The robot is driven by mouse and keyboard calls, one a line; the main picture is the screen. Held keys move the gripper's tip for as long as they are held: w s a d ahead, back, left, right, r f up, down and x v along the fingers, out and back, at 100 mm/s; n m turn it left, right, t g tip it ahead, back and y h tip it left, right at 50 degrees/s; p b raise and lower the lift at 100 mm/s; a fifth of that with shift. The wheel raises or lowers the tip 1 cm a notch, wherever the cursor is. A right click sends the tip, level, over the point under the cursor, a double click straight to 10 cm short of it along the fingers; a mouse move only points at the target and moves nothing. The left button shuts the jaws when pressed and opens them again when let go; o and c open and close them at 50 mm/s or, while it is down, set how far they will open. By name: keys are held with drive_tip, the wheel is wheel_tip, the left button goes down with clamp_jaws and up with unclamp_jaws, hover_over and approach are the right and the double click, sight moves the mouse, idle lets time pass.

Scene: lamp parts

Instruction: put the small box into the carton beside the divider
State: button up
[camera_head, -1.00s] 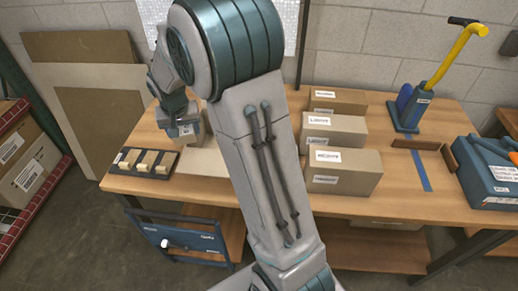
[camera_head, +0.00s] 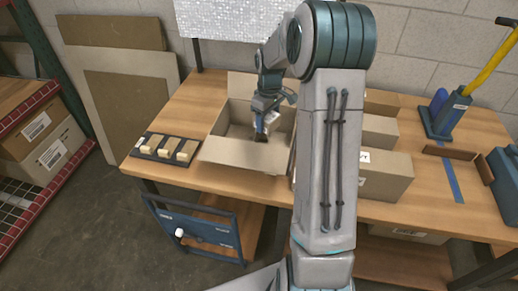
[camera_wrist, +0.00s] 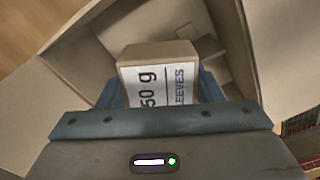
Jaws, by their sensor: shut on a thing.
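The small box (camera_wrist: 160,75) is tan with a white label reading "50 g" and "SLEEVES" in the wrist view. My gripper (camera_head: 262,128) is shut on it, with blue fingers on both sides. The open carton (camera_head: 238,152) stands on the workbench with its flaps spread, and my gripper is over its opening with the box. The carton's inner walls show around the box in the wrist view (camera_wrist: 75,65). Cardboard pieces (camera_wrist: 210,55) stand inside beyond the box; I cannot tell surely which is the divider. The box's underside and its height above the carton floor are hidden.
A dark tray (camera_head: 140,151) with several small blocks lies left of the carton. Larger closed boxes (camera_head: 385,180) stand to the right, partly behind my arm. A blue tool with a yellow handle (camera_head: 445,115) stands farther right. Boards lean at the left wall.

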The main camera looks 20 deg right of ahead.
drive_tip(key=shift+s+d+f+n, duration=0.3)
drive_tip(key=shift+s+d+f, duration=0.05)
drive_tip(key=shift+d+f, duration=0.35)
drive_tip(key=shift+c, duration=1.3)
drive_tip(key=shift+s+f, duration=0.1)
drive_tip(key=shift+f, duration=0.05)
drive_tip(key=shift+c, duration=0.6)
drive_tip(key=f, duration=0.3)
drive_tip(key=f+p, duration=0.1)
drive_tip(key=f, duration=0.5)
drive_tip(key=shift+w+f+p, duration=0.25)
drive_tip(key=shift+f+p, duration=0.05)
drive_tip(key=shift+p, duration=0.1)
